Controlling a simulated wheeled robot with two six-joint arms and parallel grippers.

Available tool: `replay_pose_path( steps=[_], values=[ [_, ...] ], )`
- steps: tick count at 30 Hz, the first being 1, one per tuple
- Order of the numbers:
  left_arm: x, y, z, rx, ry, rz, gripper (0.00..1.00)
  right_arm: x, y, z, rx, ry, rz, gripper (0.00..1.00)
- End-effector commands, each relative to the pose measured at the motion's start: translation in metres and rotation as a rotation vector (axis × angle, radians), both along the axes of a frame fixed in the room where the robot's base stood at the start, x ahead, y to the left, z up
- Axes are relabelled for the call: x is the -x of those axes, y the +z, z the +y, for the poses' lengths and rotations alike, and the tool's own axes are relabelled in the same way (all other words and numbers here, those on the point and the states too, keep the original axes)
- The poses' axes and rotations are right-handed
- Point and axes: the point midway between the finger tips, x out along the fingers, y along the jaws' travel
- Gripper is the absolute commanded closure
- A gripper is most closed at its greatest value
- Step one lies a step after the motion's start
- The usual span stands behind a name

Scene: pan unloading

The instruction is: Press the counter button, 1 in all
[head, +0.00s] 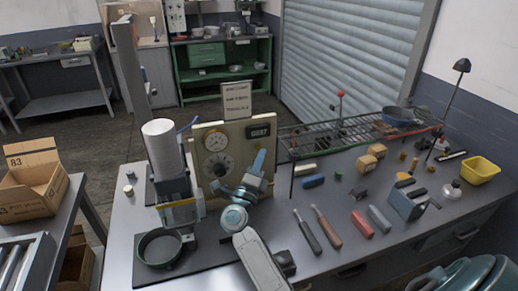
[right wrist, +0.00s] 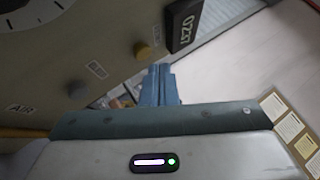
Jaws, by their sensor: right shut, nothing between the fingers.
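A cream control panel (head: 238,148) stands upright on the bench, with dials on its face and a dark counter display (head: 259,131) at its upper right. The counter display also shows in the right wrist view (right wrist: 184,28), tilted. A brass-coloured button (right wrist: 143,50) sits beside the display there. My right gripper (head: 260,158) is in front of the panel's right part, below the display. In the right wrist view its blue fingers (right wrist: 158,70) are together and empty, their tips just below the brass button in the picture. I cannot tell whether they touch the panel. My left gripper is out of view.
A machine with a white cylinder (head: 162,146) stands left of the panel, with a round dark pan (head: 160,248) in front. A wire rack (head: 340,135) is to the right. Hand tools, blocks and a yellow bin (head: 480,170) occupy the bench's right side.

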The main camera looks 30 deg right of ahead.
Motion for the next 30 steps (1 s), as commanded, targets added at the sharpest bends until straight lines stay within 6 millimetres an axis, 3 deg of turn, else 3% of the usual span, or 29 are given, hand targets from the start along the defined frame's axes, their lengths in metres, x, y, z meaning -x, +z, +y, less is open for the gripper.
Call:
replay_pose_path(
  steps=[30],
  values=[
    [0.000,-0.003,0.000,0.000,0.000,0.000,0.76,-0.012,0.000,-0.003,0.001,0.000,-0.001,1.00]
  ],
)
